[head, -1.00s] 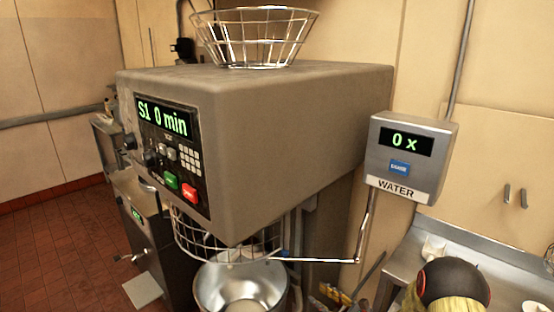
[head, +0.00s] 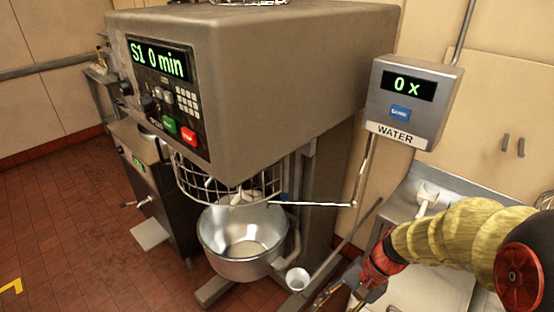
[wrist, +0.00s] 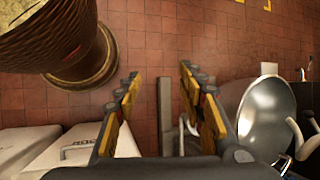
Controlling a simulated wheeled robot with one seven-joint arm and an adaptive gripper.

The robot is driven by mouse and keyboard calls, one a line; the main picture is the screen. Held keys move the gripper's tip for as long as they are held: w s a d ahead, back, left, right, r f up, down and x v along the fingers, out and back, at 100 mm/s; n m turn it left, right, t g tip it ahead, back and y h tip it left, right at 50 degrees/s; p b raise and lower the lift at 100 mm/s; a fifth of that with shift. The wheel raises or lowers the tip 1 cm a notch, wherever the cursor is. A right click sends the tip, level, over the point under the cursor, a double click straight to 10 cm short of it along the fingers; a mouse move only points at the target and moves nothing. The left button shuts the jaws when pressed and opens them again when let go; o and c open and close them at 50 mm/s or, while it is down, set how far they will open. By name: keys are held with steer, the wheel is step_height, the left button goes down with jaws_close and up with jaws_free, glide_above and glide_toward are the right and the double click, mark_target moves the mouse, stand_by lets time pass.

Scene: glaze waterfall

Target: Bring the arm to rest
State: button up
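My arm, in a yellow ribbed sleeve with red and black joints, reaches in from the right edge of the head view. My gripper (head: 352,294) is low in that view, right of the mixer bowl and partly cut off by the bottom edge. In the wrist view my gripper (wrist: 160,88) has its two yellow and black fingers spread wide apart. Nothing is between them except the view of the floor and a grey bar beyond.
The big mixer (head: 270,60) reads "S1 0 min". Its metal bowl (head: 243,258) stands under the wire guard (head: 215,188). The water box (head: 412,110) reads "0 x". White bins (wrist: 85,150) show in the wrist view. Red tiled floor is clear at left.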

steer(key=s+d+r+n+t+h, duration=0.2)
steer(key=s+r+n+t+h, duration=0.1)
steer(key=r, duration=0.6)
steer(key=s+d+r+n+t+h, duration=0.3)
steer(key=s+r+n+t, duration=0.1)
steer(key=r, duration=0.6)
steer(key=shift+s+d+r+n, duration=0.25)
steer(key=shift+s+n, duration=0.05)
steer(key=shift+s, duration=0.3)
